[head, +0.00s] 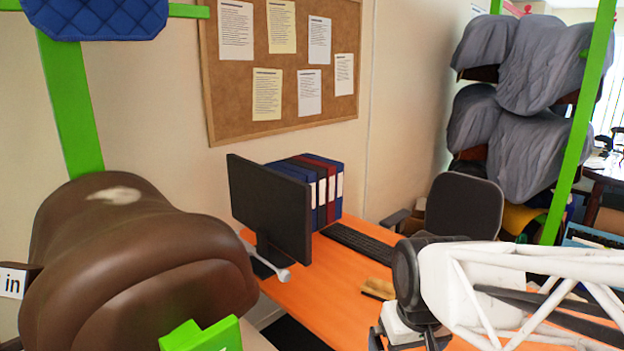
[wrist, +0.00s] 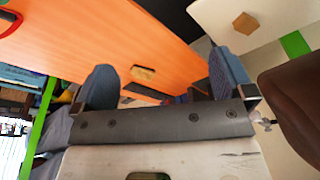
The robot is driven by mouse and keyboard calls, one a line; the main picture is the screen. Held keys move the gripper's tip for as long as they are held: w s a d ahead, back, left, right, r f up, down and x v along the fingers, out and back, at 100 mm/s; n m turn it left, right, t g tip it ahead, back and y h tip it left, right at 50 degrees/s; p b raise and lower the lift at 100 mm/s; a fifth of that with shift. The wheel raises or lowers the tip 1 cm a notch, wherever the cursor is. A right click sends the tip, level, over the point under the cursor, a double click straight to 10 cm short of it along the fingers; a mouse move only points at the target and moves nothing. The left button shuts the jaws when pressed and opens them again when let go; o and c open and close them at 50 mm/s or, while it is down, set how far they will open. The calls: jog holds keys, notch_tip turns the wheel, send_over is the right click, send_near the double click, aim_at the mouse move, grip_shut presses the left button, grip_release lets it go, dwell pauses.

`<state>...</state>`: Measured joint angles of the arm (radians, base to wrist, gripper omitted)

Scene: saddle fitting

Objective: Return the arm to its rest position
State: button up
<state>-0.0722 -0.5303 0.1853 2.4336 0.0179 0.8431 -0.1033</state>
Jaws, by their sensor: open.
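My gripper (head: 405,342) is at the lower right in the head view, over the orange desk, with my white arm reaching in from the right. Its fingertips are at or past the bottom edge there. In the wrist view the two blue-grey padded fingers of my gripper (wrist: 165,80) stand wide apart with nothing between them. The orange desk (wrist: 80,35) lies beyond them.
A brown saddle (head: 140,265) with a pale patch stands left, apart from my gripper. A monitor (head: 268,210), binders (head: 318,187), a keyboard (head: 358,242) and a small tan object (head: 378,289) are on the desk (head: 325,285). A black chair (head: 463,205) and green posts (head: 580,125) stand behind.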

jog(key=s+d+r+m, duration=0.2)
jog(key=s+d+r, duration=0.1)
jog(key=s, duration=0.3)
jog(key=shift+s+d+h, duration=0.15)
jog(key=shift+s+h, duration=0.15)
jog(key=shift+s, duration=0.1)
